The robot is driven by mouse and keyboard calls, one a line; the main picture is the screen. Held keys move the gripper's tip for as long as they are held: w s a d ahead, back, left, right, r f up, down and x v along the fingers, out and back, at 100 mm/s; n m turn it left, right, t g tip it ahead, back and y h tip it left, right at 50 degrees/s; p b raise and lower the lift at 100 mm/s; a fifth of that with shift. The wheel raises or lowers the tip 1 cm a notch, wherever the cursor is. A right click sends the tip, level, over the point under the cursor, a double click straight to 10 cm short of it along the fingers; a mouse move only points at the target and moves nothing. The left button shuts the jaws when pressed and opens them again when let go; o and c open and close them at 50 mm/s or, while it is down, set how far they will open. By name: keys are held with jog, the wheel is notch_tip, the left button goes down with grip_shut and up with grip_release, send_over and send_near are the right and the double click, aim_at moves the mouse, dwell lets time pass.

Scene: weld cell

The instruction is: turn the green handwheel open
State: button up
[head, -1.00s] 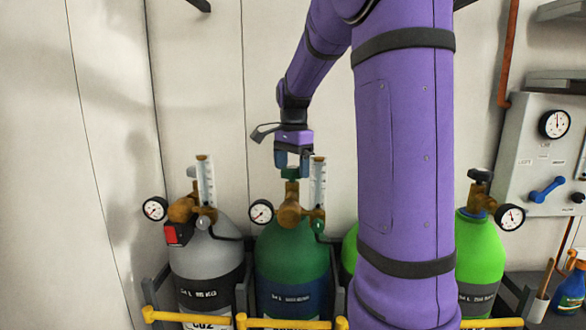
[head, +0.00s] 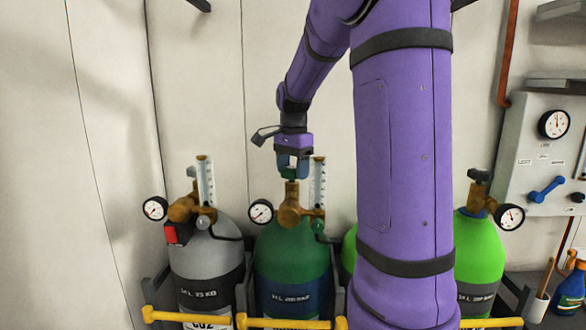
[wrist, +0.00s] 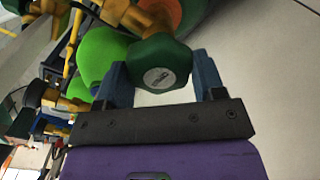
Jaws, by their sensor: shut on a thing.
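The green handwheel (wrist: 160,65) sits on top of the brass valve (head: 290,212) of the dark green cylinder (head: 290,262). My gripper (head: 291,170) points down over this valve from above. In the wrist view the blue fingers of my gripper (wrist: 160,82) stand on either side of the green handwheel, shut on it. In the head view the fingers hide most of the handwheel, and only a little green (head: 290,174) shows between them.
A grey cylinder (head: 205,262) with a gauge (head: 155,208) stands to the left. A bright green cylinder (head: 480,250) stands to the right, partly behind my arm. Yellow bars (head: 283,324) run along the front. A wall panel (head: 535,165) is at the right.

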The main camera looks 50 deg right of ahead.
aim_at(291, 167)
jog(key=n, duration=0.6)
jog(key=shift+w, duration=0.1)
jog(key=n, duration=0.5)
jog(key=shift+w+n, duration=0.1)
jog(key=shift+n, duration=0.3)
jog(key=n, duration=0.5)
jog(key=shift+a+n, duration=0.1)
jog(key=shift+n, duration=0.2)
jog(key=n, duration=0.5)
jog(key=shift+a+n, duration=0.1)
jog(key=shift+n, duration=0.3)
jog(key=o, duration=0.9)
notch_tip(291, 167, up, 11)
jog(key=shift+f, duration=0.1)
